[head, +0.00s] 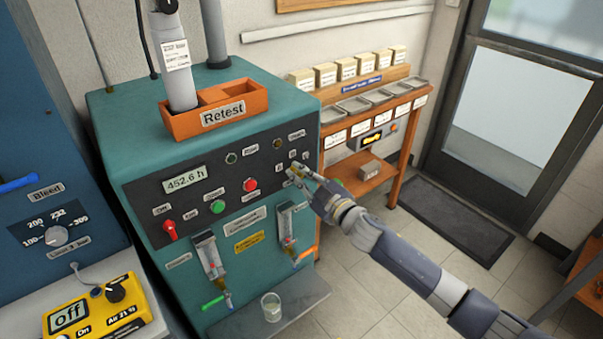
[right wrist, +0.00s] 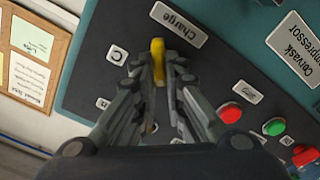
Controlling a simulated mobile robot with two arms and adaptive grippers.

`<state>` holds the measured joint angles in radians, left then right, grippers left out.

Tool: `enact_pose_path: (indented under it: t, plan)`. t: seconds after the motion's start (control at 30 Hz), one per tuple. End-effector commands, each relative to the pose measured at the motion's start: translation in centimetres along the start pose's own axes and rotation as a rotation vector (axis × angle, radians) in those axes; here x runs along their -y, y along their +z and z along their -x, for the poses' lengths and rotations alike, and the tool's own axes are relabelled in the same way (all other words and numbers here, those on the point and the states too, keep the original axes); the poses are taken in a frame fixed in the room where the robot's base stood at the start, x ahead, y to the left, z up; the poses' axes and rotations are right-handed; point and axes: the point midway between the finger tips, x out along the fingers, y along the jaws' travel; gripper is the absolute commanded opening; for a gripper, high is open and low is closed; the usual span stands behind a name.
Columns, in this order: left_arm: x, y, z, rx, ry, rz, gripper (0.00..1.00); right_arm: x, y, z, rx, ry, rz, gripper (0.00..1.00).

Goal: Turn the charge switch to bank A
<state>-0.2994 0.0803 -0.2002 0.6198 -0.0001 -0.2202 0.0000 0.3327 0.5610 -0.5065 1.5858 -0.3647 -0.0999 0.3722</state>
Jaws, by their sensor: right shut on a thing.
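The charge switch (right wrist: 157,60) is a yellow knob on the dark panel of the teal machine, beside the "Charge" label (right wrist: 180,24). In the right wrist view, the panel appears upside down. My right gripper (right wrist: 159,78) is shut on the yellow knob, with a finger on each side. The "C" label (right wrist: 117,55) shows left of the knob. The A label cannot be made out, and the fingers hide part of the dial. In the head view, my right gripper (head: 300,174) is at the lower right of the panel and covers the switch. My left gripper is not in view.
Red (head: 250,184) and green (head: 217,207) buttons and a red switch (head: 169,229) sit left of my gripper. Flow tubes (head: 287,225) and a beaker (head: 271,307) are below. An orange shelf (head: 370,172) stands behind on the right.

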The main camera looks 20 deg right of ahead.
Motion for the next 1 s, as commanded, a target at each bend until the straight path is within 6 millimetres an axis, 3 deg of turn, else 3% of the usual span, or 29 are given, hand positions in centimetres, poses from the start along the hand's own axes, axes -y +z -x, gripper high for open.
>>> enact_pose_path:
  t: [0.5,1.0]
  plan:
    - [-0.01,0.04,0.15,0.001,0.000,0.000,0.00,0.47,0.09,-0.01,0.000,0.000,0.355,0.00]
    - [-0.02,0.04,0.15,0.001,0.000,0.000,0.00,0.57,0.14,0.00,0.000,-0.001,0.433,0.00]
